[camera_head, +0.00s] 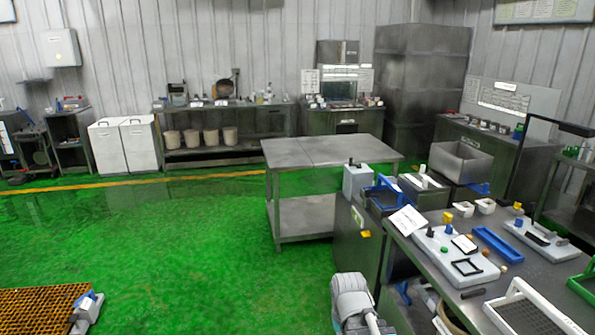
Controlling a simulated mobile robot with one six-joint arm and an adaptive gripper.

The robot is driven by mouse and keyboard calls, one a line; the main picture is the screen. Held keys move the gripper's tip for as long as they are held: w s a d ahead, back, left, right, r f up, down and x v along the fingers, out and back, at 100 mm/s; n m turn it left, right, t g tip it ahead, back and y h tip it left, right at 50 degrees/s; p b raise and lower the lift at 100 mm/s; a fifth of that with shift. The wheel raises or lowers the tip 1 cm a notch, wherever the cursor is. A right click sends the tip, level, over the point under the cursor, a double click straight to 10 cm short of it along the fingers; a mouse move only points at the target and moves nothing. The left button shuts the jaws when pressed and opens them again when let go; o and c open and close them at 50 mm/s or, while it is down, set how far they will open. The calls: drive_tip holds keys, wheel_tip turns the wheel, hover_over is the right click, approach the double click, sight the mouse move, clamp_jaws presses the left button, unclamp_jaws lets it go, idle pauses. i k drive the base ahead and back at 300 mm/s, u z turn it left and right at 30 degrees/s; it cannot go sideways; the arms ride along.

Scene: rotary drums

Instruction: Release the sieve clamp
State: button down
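I cannot make out for sure which thing is the sieve clamp. A blue bracket-like frame (383,192) stands on the near workbench, beside a grey box (357,180). A light board (455,254) on the bench carries black frames and several small knobs. A white-rimmed tray with a dark mesh-like inside (530,312) lies at the bottom right, cut by the picture edge. A white and grey rounded part of my arm rises at the bottom centre. My gripper's fingers do not show.
A metal table (325,151) stands mid-room. An orange grating (38,312) lies at bottom left. The green floor (190,240) left of the table is largely clear.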

sight(367, 192)
drive_tip(key=u, duration=0.05)
drive_tip(key=i, duration=2.6)
